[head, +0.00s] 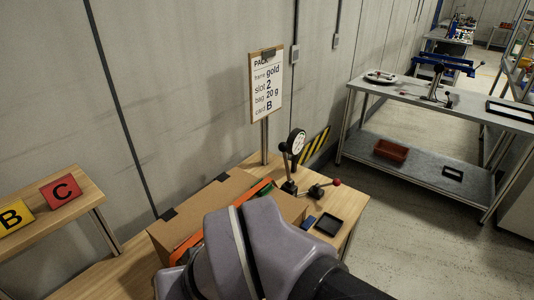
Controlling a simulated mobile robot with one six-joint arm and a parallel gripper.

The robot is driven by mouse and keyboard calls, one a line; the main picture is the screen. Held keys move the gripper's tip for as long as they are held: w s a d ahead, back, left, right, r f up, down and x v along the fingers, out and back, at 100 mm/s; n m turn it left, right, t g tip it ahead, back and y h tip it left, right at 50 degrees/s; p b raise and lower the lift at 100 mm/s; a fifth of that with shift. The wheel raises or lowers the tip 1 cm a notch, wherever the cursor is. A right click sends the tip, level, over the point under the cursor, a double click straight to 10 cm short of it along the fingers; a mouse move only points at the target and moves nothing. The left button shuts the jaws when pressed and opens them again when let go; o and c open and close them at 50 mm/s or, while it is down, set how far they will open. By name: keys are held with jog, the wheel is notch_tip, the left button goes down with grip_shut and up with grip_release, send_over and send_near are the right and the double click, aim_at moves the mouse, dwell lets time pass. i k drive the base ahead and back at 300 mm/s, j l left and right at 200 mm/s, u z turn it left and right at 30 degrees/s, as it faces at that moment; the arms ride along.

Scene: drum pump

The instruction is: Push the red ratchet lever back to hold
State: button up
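A short lever with a red ball knob (336,182) sticks out to the right from a small black mechanism (317,191) on the wooden bench. It is the only red-tipped lever I can make out on this bench; its ratchet is too small to see. A black stand with a round white dial (297,142) stands just left of it. My grey arm links fill the lower middle, in front of the bench. My gripper is not visible, so its opening and its distance from the lever cannot be seen.
A black tray (328,224) and a small blue block (308,222) sit near the bench's right edge. A sign on a post (266,87) rises behind. Open floor lies right.

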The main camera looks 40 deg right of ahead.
aim_at(336, 182)
jog(key=z, duration=2.05)
jog(key=i+l, duration=0.3)
jog(key=i, duration=0.2)
jog(key=i+l, duration=0.3)
jog(key=i, duration=0.25)
jog(key=l+z, duration=0.05)
